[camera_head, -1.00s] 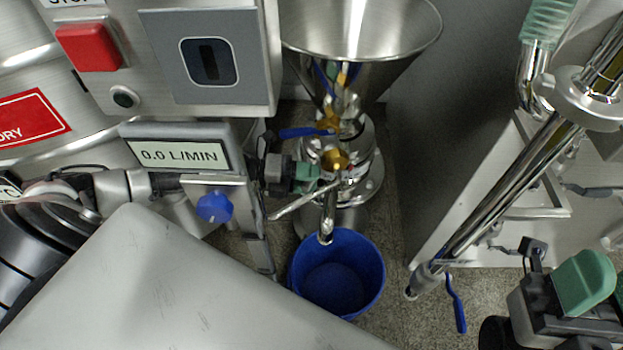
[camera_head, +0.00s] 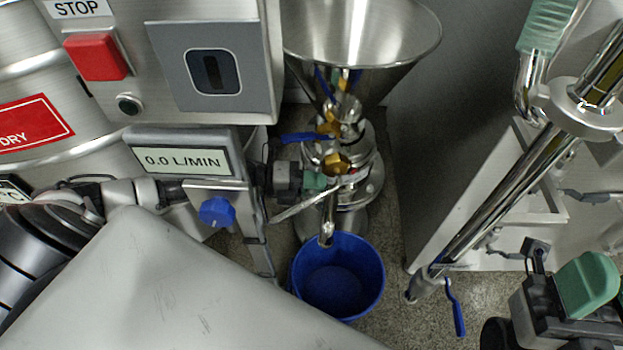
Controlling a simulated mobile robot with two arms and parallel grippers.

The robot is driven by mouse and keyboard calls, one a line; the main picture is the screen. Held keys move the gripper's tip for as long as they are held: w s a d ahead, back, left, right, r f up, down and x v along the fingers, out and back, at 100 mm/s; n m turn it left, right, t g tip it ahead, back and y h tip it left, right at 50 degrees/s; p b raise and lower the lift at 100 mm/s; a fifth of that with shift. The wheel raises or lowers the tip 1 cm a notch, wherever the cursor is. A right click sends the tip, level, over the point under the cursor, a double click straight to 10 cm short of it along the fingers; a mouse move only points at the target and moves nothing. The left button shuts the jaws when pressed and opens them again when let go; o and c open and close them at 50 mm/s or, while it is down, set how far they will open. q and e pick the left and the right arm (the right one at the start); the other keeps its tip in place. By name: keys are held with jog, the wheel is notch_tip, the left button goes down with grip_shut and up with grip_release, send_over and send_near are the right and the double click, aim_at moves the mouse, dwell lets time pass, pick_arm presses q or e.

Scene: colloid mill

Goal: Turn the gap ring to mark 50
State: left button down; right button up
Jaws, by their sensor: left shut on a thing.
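The colloid mill stands at the centre under a steel funnel (camera_head: 362,35). Its gap ring (camera_head: 350,178) is a narrow steel band below the brass valve (camera_head: 337,163), largely covered by the valve and my gripper. A thin silver bar (camera_head: 297,207) slants down-left from beside it. My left gripper (camera_head: 316,182), with green fingertips, reaches in from the left and is shut at the ring's left side. The grasped part is hidden, and the marks are too small to read. My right gripper (camera_head: 585,285), with a green pad, is at the lower right, away from the mill; its jaw opening is unclear.
A control box with a red STOP button (camera_head: 97,57) and a flow display (camera_head: 180,160) reading 0.0 L/MIN stand left of the mill. A blue bucket (camera_head: 337,315) stands below the spout. A steel pipe (camera_head: 500,195) with a blue handle (camera_head: 455,305) is at the right.

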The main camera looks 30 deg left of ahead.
pick_arm(q)
jog(key=shift+w+d+r+n+t+y+p, duration=0.1)
jog(key=shift+d+r+n+t+y+p, duration=0.1)
jog(key=shift+d+n+t+y+p, duration=0.65)
jog(key=shift+w+d+f+n+t, duration=0.2)
jog(key=shift+d+n+t, duration=0.05)
jog(key=shift+d+t, duration=0.35)
jog(key=c, duration=1.1)
grip_release()
jog(key=shift+d, duration=0.1)
jog(key=shift+o, duration=0.2)
